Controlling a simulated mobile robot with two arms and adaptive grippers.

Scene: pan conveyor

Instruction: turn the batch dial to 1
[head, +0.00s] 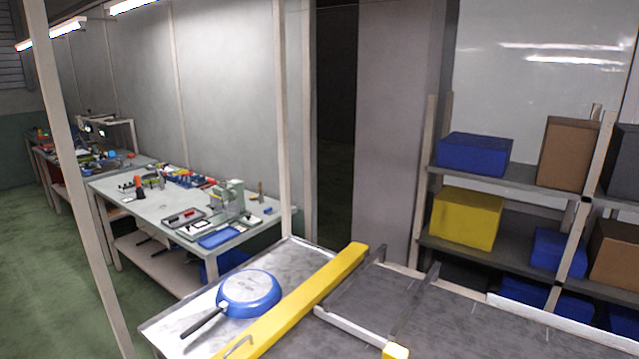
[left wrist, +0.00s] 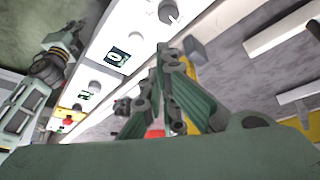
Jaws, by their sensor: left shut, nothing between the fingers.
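In the left wrist view a pale control panel (left wrist: 105,75) runs slantwise, with several dark round dials and small displays on it. One dial (left wrist: 168,11) is near the top edge, another (left wrist: 138,37) is beside a display (left wrist: 117,57), and a third (left wrist: 94,87) is by a second display (left wrist: 84,95). The labels are too small to tell which is the batch dial. My left gripper (left wrist: 166,52) is shut and empty, its tips apparently near the upper dials; contact cannot be told. An arm, apparently mine on the right (left wrist: 65,45), shows at the left; its jaws are unclear.
A red button (left wrist: 68,121) is at the panel's lower end. In the head view a blue pan (head: 250,291) lies on the metal table left of a yellow beam (head: 310,297). A shelf (head: 480,176) with boxes stands right; a workbench (head: 150,208) stands left.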

